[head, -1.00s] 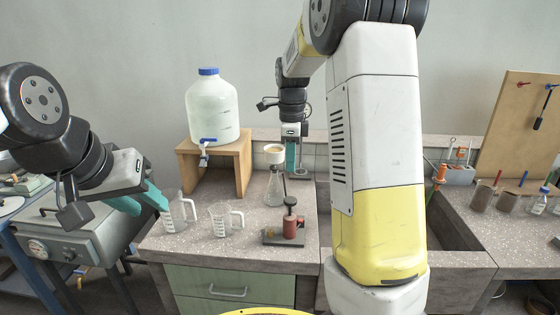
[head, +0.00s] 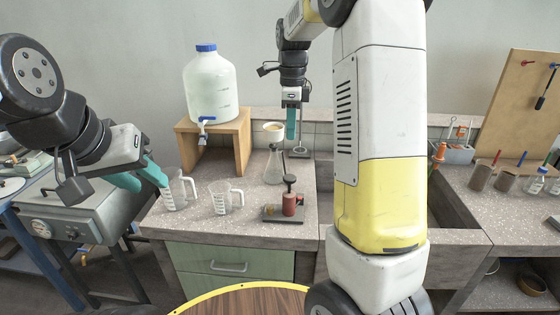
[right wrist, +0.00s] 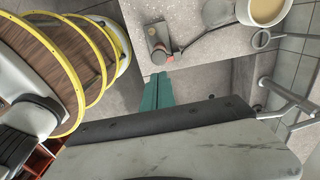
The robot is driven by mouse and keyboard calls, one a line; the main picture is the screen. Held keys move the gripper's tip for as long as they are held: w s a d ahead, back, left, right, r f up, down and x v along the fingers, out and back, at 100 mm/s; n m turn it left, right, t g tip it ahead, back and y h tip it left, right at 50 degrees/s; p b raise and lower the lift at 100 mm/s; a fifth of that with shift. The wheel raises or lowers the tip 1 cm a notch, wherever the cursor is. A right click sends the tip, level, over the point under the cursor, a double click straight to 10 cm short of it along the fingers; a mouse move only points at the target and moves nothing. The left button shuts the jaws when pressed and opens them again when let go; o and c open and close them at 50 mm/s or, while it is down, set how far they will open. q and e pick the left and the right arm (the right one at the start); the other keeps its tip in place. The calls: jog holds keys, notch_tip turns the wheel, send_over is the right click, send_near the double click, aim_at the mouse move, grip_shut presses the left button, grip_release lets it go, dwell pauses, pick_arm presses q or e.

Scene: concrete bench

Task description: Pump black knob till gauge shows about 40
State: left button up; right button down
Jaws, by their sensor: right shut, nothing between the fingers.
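The black knob (head: 289,179) tops a thin rod on a small pump with a red cylinder (head: 289,204), standing upright on a dark base on the bench. A small brass-coloured part sits beside the cylinder. I cannot make out a gauge reading. The pump also shows in the right wrist view (right wrist: 158,40). My right gripper (head: 291,138) is shut and empty, pointing down, above and apart from the knob; its teal fingers also show in the right wrist view (right wrist: 154,78). My left gripper (head: 153,184) looks open and empty, beside the left measuring jug.
Two clear measuring jugs (head: 220,200) stand left of the pump. A large bottle (head: 210,85) sits on a wooden stand (head: 244,150). A sink (head: 455,210) lies to the right. A grey machine with a dial (head: 40,228) is at far left.

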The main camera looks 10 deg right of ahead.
aim_at(290, 177)
notch_tip(290, 177, down, 13)
jog(key=shift+s+r, duration=0.1)
dwell(0.5)
jog(key=shift+s+f, duration=0.1)
jog(key=shift+f, duration=2.05)
